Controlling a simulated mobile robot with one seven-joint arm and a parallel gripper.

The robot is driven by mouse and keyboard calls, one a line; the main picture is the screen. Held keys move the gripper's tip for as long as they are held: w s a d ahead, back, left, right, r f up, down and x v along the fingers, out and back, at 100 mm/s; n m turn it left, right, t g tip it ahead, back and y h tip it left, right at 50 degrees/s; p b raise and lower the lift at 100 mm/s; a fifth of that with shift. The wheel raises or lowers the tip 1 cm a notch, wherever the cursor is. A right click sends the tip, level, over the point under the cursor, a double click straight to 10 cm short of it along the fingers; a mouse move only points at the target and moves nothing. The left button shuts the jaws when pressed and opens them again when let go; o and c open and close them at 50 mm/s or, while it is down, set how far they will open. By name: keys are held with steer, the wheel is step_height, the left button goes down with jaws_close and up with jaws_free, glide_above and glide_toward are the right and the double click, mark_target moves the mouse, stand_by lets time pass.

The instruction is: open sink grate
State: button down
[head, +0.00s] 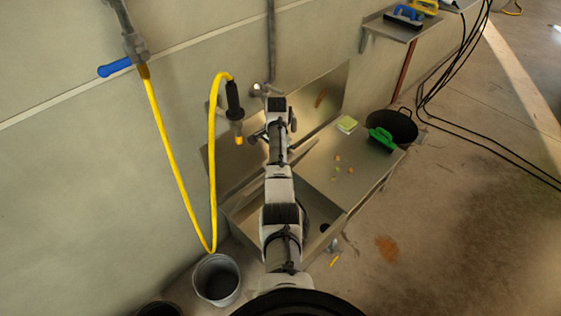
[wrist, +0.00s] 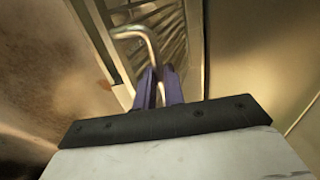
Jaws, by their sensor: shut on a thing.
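In the wrist view, the purple fingers of my gripper (wrist: 160,88) are shut on a bent metal handle (wrist: 147,42). Behind the handle is the slatted metal grate (wrist: 176,45), close to the fingertips. The grate seems to lie at a slant, but I cannot tell whether it is raised. In the head view, my arm reaches over the steel sink (head: 318,188) and covers much of its basin. The gripper and grate cannot be made out there.
A yellow hose (head: 213,160) hangs left of my arm.

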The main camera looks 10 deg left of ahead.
steer(key=shift+a+f, duration=0.4)
steer(key=shift+a, duration=0.15)
steer(key=c, duration=1.8)
jaws_free()
steer(key=o, duration=0.3)
steer(key=shift+w, duration=0.2)
steer(key=r, duration=0.9)
steer(key=r+b, duration=0.1)
steer(key=r, duration=0.4)
steer(key=shift+s+d, duration=0.25)
steer(key=shift+d, duration=0.15)
